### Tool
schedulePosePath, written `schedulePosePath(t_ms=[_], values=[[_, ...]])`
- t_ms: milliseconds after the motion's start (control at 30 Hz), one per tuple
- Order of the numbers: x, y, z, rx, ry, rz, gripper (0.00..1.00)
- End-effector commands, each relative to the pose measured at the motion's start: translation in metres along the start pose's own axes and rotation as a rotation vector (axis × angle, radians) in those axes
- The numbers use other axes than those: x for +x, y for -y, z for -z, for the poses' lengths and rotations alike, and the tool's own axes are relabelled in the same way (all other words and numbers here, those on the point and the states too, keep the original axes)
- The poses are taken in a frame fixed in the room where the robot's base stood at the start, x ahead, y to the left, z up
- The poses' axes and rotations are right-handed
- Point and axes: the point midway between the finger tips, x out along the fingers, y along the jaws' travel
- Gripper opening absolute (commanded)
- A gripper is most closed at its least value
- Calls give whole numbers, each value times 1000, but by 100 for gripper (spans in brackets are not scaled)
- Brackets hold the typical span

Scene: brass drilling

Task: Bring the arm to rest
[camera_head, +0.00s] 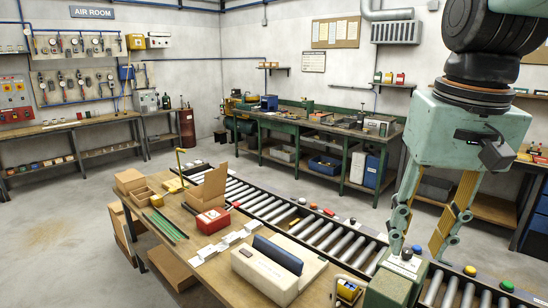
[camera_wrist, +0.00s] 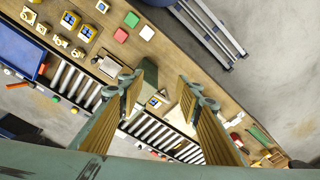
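My gripper (camera_head: 417,245) hangs at the right of the head view from a pale green wrist housing, fingers pointing down. Its two fingers with yellow-brown ribbed pads are spread apart. In the wrist view the same gripper (camera_wrist: 160,92) shows a wide gap between the fingertips, with nothing held in it. The fingers are above the area where the roller conveyor (camera_head: 315,232) meets the front workbench (camera_head: 190,240). A grey-green box-shaped fixture (camera_head: 392,286) is below the fingers. The exact height between them cannot be told.
A cream and dark blue block (camera_head: 270,268), a red box (camera_head: 212,221) and an open cardboard box (camera_head: 207,190) stand on the front bench. Coloured buttons (camera_head: 470,270) line the conveyor edge. Small brass-coloured parts (camera_wrist: 70,19) lie on the wooden surface. Open floor (camera_head: 75,225) is at the left.

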Motion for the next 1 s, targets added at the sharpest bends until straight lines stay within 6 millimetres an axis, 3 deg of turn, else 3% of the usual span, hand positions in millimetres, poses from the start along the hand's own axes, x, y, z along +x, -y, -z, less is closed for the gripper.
schedulePosePath(t_ms=[600,1000], values=[[18,6,-90,-102,-116,4,32],[38,5,-140,-161,-186,7,32]])
